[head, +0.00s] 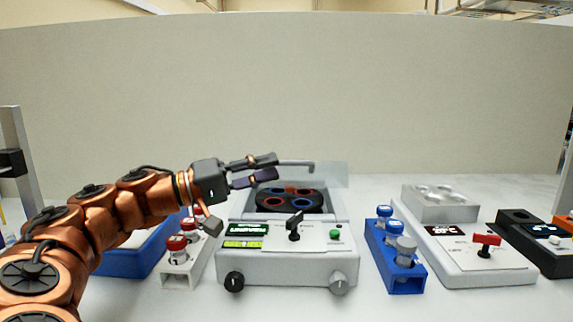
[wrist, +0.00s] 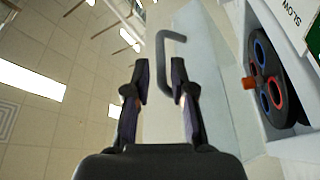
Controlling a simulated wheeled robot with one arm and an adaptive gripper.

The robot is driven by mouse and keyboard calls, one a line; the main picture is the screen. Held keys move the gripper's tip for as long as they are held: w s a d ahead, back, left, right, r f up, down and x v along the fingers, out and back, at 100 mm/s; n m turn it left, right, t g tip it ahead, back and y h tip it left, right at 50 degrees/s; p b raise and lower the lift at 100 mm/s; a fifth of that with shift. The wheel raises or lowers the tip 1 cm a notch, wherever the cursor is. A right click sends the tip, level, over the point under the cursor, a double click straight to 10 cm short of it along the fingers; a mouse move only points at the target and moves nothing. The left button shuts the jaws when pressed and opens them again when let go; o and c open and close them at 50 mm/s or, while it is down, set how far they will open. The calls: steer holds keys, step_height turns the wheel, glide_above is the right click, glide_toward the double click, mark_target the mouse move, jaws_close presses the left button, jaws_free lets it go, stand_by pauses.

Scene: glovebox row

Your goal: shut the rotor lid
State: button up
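The centrifuge (head: 265,262) stands on the bench with its clear rotor lid (head: 330,176) raised behind the dark rotor (head: 290,205). The lid's grey bar handle (head: 300,163) is at its upper edge. My gripper (head: 276,168) reaches in from the left, above the rotor, with its fingers apart and pointing toward the handle. In the wrist view, the handle (wrist: 161,50) lies just ahead of and partly between the open fingers (wrist: 160,82). Touching cannot be told. The lid panel (wrist: 205,75) and the rotor (wrist: 268,75) show to the right.
A white rack of red-capped tubes (head: 181,268) stands left of the centrifuge, near a blue tray (head: 130,262). A blue rack of tubes (head: 405,282) and a white device with a red switch (head: 470,262) stand right. A pale wall (head: 290,80) is behind.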

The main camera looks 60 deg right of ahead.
steer(key=v, duration=0.6)
steer(key=shift+a, duration=0.15)
steer(key=shift+w+f, duration=0.1)
